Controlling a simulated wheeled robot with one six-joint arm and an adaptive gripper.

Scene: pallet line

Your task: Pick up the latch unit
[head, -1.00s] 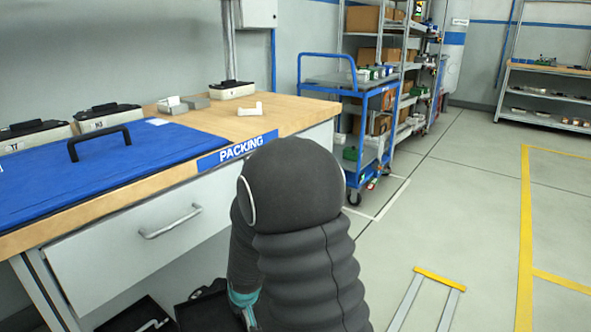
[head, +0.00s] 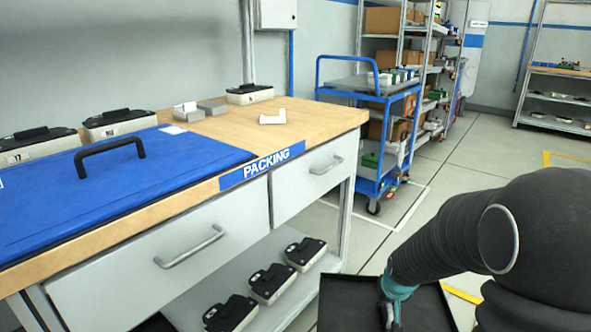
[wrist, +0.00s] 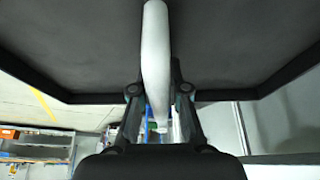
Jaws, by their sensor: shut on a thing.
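My gripper (head: 393,300) is low at the right of the head view, over a black tray (head: 345,292). In the wrist view my gripper (wrist: 159,80) is shut on a long, smooth, light grey part (wrist: 155,35).
The packing bench (head: 330,118) stands at the left with a blue mat (head: 120,190), black-topped cases (head: 120,122) and a white angled piece (head: 272,117). More cases (head: 270,284) sit on its lower shelf. A blue trolley (head: 372,135) stands behind; floor right of it is clear.

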